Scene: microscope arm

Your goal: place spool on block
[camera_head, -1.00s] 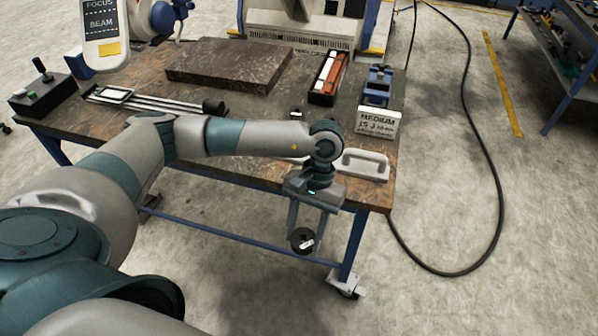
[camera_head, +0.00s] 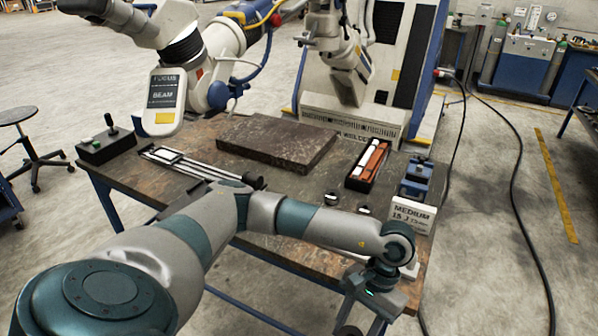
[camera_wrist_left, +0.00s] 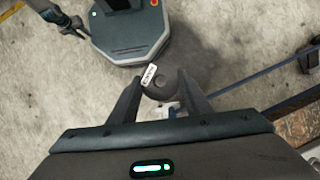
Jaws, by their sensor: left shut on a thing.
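The spool (camera_wrist_left: 161,86) is a small dark round piece with a white label. In the left wrist view it sits between the two fingertips of my left gripper (camera_wrist_left: 160,76), which is shut on it. In the head view my left gripper (camera_head: 362,318) points down in front of the table's near right edge. Only a bit of the spool (camera_head: 348,330) shows there, at the bottom edge. A dark, flat stone-like block (camera_head: 275,143) lies on the table toward the back, well away from the gripper. What looks like part of my right gripper (camera_wrist_left: 70,22) shows at the upper left in the wrist view.
The worktable (camera_head: 300,190) also carries a control box (camera_head: 106,145), metal rods (camera_head: 190,163), an open tray (camera_head: 367,165), a blue fixture (camera_head: 416,178) and a "MEDIUM" sign (camera_head: 411,214).

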